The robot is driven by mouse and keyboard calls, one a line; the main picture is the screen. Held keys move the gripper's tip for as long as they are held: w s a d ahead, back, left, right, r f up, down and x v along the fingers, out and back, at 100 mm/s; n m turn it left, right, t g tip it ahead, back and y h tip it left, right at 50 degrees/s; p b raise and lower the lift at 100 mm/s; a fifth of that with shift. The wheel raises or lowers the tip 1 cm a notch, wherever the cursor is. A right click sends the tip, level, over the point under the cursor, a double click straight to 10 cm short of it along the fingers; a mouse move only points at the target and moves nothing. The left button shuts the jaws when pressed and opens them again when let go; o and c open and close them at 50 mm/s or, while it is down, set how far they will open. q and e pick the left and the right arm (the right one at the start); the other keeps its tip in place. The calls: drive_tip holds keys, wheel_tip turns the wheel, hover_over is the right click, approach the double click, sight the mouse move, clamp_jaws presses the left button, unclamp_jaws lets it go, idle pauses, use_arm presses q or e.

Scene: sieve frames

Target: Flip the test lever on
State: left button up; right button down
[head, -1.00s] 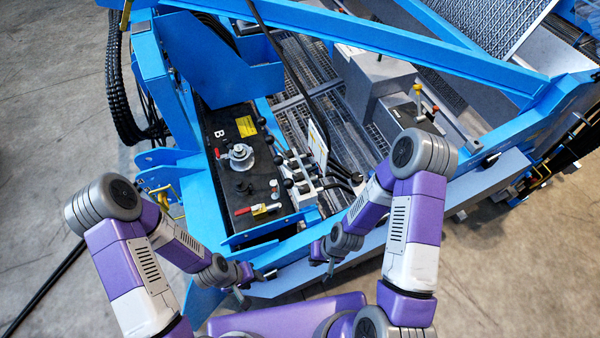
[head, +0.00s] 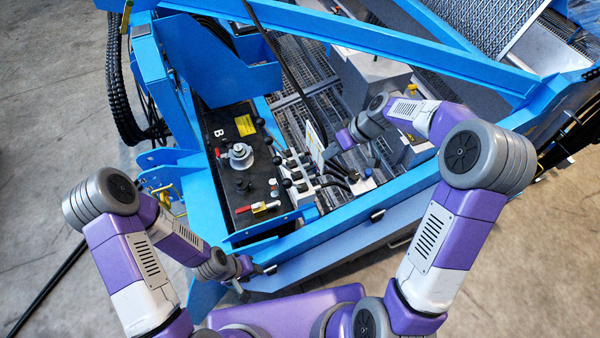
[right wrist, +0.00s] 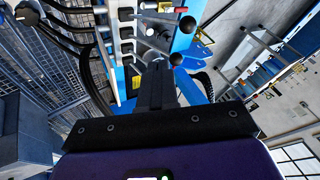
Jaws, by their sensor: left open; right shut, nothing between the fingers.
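Several black-knobbed levers stand on a pale valve block (head: 300,172) at the right edge of a black panel (head: 222,172). A red-handled lever (head: 243,210) lies low on the panel, and another small red one sits further up. I cannot tell which is the test lever. My right gripper (head: 331,152) is shut and empty, right of the valve block; in the right wrist view its fingers (right wrist: 155,82) point toward black knobs (right wrist: 187,25), apparently without touching. My left gripper (head: 258,281) is open and empty, below the panel near the blue frame's front edge.
A blue beam (head: 380,215) crosses in front of the valve block, under my right arm. A thin black bar slants above the block. Grey boxes (head: 372,75) stand behind on the grating. Black hoses curve near the block. Open concrete floor lies to the left.

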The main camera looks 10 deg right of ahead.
drive_tip(key=shift+f, duration=0.1)
use_arm(q)
wheel_tip(320, 180, down, 2)
drive_tip(key=shift+b, duration=1)
use_arm(e)
drive_tip(key=a+f, duration=0.9)
